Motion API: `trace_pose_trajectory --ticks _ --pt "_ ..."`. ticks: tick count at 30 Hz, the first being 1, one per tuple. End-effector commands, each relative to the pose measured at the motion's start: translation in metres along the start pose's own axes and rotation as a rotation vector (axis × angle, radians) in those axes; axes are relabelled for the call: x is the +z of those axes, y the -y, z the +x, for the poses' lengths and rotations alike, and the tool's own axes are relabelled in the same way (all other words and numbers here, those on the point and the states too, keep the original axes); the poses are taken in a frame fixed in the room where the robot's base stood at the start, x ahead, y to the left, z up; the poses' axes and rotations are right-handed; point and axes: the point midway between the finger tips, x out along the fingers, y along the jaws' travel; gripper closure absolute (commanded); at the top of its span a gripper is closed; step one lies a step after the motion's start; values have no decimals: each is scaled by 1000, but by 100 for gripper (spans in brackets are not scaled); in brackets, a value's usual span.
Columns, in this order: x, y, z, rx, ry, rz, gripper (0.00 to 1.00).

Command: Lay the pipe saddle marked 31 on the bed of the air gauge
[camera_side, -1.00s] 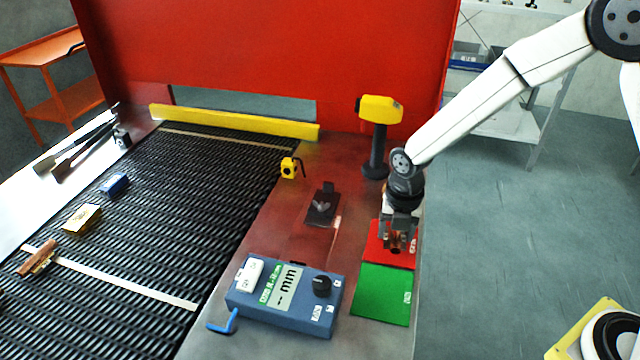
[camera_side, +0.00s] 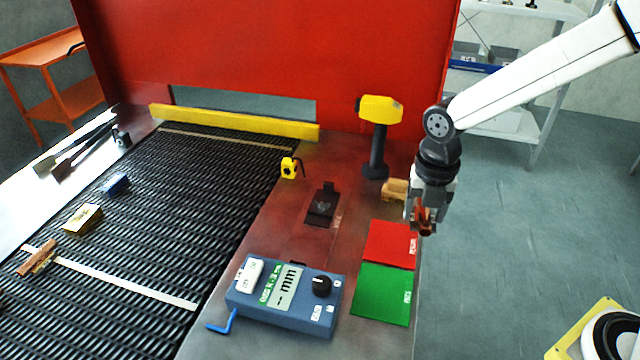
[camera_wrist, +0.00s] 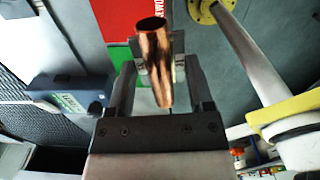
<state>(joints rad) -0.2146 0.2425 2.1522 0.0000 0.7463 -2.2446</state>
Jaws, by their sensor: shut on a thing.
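My gripper (camera_side: 424,226) is shut on a copper-coloured curved piece (camera_wrist: 155,65), which looks like a pipe saddle. It is held in the air near the right edge of the bench, right of the red mat (camera_side: 385,240). I can read no number on it.
A green mat (camera_side: 383,294) adjoins the red one. A yellow-headed black post (camera_side: 377,140) and a tan block (camera_side: 394,189) stand behind. A yellow tape-measure-like item (camera_side: 289,168) sits beside the mesh belt (camera_side: 190,220). The belt carries another copper piece (camera_side: 38,258) and small blocks.

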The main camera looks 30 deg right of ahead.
Motion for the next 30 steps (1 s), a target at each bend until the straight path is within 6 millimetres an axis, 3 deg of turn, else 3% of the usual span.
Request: trace_pose_trajectory --ticks 15,30 --pt "-45 50 -32 1 1 0 100" --pt "-61 68 -42 1 1 0 100"
